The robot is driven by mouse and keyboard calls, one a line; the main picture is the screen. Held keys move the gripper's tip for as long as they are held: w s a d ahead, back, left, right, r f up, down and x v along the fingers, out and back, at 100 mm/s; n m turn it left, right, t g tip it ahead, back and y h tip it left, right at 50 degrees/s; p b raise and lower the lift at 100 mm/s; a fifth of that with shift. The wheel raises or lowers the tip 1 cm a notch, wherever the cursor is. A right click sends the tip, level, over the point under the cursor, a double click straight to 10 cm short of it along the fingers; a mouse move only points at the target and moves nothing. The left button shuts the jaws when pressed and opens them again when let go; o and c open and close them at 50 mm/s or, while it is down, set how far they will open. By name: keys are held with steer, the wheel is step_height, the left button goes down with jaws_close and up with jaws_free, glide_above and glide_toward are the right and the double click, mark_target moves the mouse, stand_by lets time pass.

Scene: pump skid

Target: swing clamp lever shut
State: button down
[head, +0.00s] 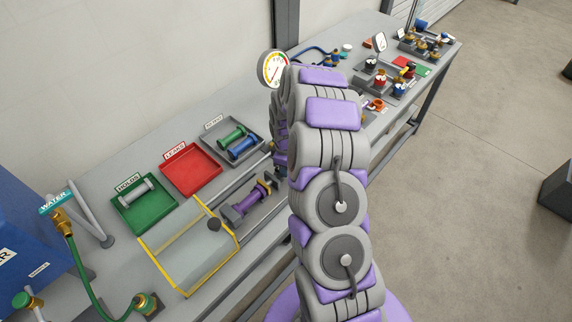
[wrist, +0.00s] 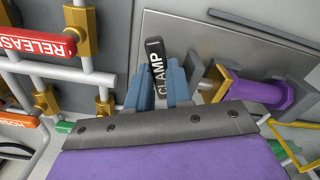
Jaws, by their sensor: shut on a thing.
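The clamp lever (wrist: 155,58) is a black handle marked CLAMP in the wrist view. My gripper (wrist: 160,85) has its two blue-grey fingers on either side of the lever and is shut on it. The lever's lower end is hidden between the fingers and behind my gripper's body. A purple cylinder (wrist: 262,94) with flanged ends lies to the right of the fingers, beside a brass piece. It also shows on the bench in the head view (head: 252,197). My own arm hides my gripper and the lever in the head view.
A red RELEASE handle (wrist: 35,40) and brass fittings on white pipes are close on the left in the wrist view. A clear yellow-edged guard (head: 190,245) stands in front of the purple cylinder. Green (head: 119,211) and red (head: 187,189) trays sit behind. A pressure gauge (head: 273,69) rises beside my arm.

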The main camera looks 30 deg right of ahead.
steer(key=shift+a+r+m+p, duration=0.1)
steer(key=shift+a+m+p, duration=0.1)
steer(key=shift+m, duration=0.9)
steer(key=shift+a+r+m+p, duration=0.1)
steer(key=shift+a+m+p, duration=0.1)
steer(key=shift+m, duration=0.9)
steer(key=c, duration=1)
jaws_free()
steer(key=shift+f, duration=0.15)
steer(key=shift+s, duration=0.1)
